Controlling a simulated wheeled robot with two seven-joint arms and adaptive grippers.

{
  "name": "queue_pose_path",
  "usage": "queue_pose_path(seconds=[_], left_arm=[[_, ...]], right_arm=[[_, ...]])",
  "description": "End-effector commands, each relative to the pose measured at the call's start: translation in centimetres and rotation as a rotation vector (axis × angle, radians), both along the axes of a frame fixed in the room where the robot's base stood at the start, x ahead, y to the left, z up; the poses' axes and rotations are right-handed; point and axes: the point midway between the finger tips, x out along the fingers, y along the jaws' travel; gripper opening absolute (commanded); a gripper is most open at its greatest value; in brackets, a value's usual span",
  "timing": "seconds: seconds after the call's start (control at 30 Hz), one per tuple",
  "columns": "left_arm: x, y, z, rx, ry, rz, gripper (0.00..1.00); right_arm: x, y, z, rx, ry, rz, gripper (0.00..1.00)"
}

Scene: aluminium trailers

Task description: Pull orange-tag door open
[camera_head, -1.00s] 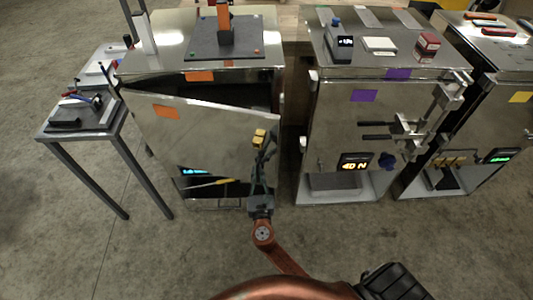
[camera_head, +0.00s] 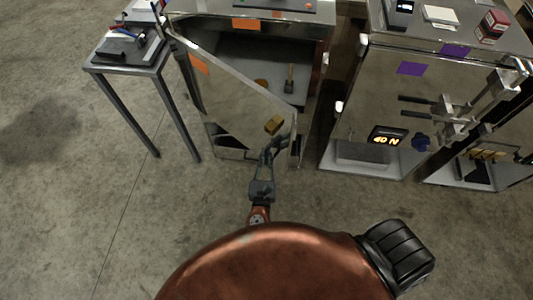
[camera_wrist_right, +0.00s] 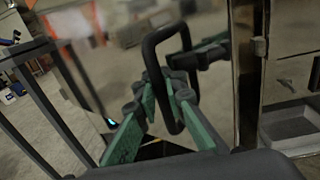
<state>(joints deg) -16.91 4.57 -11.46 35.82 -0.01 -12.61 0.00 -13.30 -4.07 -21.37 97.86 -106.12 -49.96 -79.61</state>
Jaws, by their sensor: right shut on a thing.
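The orange-tag door (camera_head: 238,98) is a shiny metal panel, hinged at its left. It stands ajar, its right edge swung out toward me, and part of the cabinet's inside shows behind it. Its orange tag (camera_head: 199,64) is near the top left corner. My right gripper (camera_head: 273,148) is at the door's lower right. In the wrist view its green fingers (camera_wrist_right: 168,98) are shut on the door's black loop handle (camera_wrist_right: 160,55). My left gripper is not in view.
Inside the cabinet, a small dark upright thing (camera_head: 289,80) stands on a grey surface. A small side table (camera_head: 128,68) stands left of the door. A purple-tag cabinet (camera_head: 350,105) stands to the right. The floor in front is clear.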

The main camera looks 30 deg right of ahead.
Motion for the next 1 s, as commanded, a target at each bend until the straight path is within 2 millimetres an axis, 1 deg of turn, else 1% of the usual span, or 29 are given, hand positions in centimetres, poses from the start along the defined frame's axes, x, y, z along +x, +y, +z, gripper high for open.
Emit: queue_pose_path(seconds=[0.03, 0.07, 0.3, 0.57, 0.67, 0.77, 1.0], left_arm=[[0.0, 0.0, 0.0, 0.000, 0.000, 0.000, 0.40], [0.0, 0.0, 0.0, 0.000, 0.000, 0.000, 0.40], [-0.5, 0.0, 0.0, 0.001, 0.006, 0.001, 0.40], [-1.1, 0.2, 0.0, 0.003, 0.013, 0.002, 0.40], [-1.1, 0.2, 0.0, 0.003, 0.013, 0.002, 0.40], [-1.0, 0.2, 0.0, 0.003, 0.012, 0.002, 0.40], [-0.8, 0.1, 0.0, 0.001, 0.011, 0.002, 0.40]], right_arm=[[-0.2, -0.3, -0.3, -0.003, 0.005, -0.008, 0.00], [-0.2, -0.3, -0.3, -0.003, 0.005, -0.008, 0.10], [-0.1, -0.1, -0.2, -0.001, 0.004, -0.003, 0.27], [-0.1, -0.1, -0.1, -0.001, 0.003, -0.002, 0.27], [-0.4, 0.1, -0.2, -0.001, 0.003, -0.002, 0.27], [-1.5, 0.8, -0.2, 0.001, 0.004, -0.002, 0.27], [-5.6, 3.4, -0.2, 0.000, 0.006, -0.001, 0.27]])
